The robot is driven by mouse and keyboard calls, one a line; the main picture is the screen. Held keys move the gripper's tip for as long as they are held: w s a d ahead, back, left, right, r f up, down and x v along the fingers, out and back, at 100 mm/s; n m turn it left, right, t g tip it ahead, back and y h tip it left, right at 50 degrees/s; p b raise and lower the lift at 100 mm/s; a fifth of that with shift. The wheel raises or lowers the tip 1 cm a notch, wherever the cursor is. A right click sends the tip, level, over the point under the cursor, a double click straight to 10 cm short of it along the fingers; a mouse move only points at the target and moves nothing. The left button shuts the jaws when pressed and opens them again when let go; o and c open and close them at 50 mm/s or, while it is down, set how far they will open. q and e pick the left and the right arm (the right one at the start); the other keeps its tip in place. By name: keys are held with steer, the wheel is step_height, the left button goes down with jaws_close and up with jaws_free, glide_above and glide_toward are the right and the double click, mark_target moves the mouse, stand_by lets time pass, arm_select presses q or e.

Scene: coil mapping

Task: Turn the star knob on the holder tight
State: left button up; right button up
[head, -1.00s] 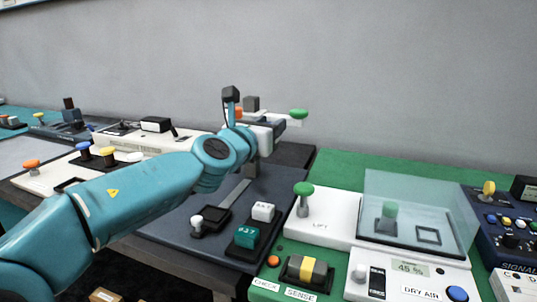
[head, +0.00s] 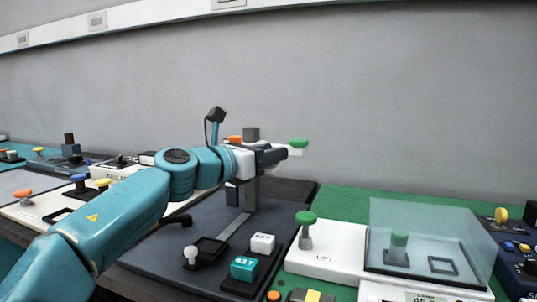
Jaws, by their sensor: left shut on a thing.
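The holder (head: 250,197) is a grey upright post on a dark base plate. At its top are a dark block (head: 251,133), an orange part (head: 236,139) and a light bar with a green mushroom-shaped knob (head: 299,143) at its right end. My left gripper (head: 275,156) comes in from the left at the height of the holder's top, just below the bar. Its dark fingers are shut on a small part there, which seems to be the star knob. The fingers and wrist hide the knob's shape. My right gripper is not in view.
The dark base plate (head: 160,256) carries a white ball-topped knob (head: 190,254) and white and teal blocks. Right of it, a white lift unit (head: 320,258) and a clear cover (head: 425,235) stand on a green mat. More devices stand at left. A wall is behind.

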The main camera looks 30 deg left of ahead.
arm_select(q)
steer(key=shift+f, duration=0.1)
steer(key=o, duration=1)
steer(key=shift+c, duration=0.2)
